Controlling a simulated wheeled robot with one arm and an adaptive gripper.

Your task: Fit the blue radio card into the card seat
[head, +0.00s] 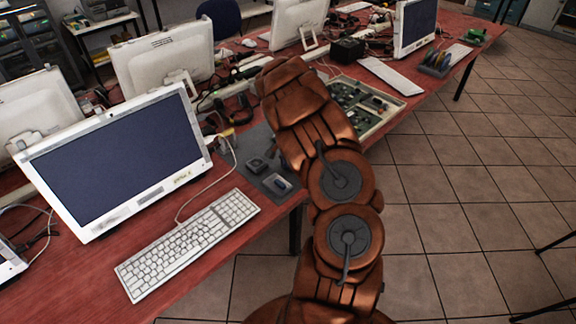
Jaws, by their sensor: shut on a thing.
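My bronze arm rises from the bottom middle and bends over the table edge. My gripper is not visible; the arm's links hide that area, so I cannot see what it holds. A grey mat (226,153) lies on the table to the left of the arm. I cannot make out the card seat for certain.
An open tray of green circuit boards (398,105) lies behind the arm to the right. A white keyboard (188,242) and a monitor (118,165) stand at the left. A cable (233,160) runs over the mat's left side.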

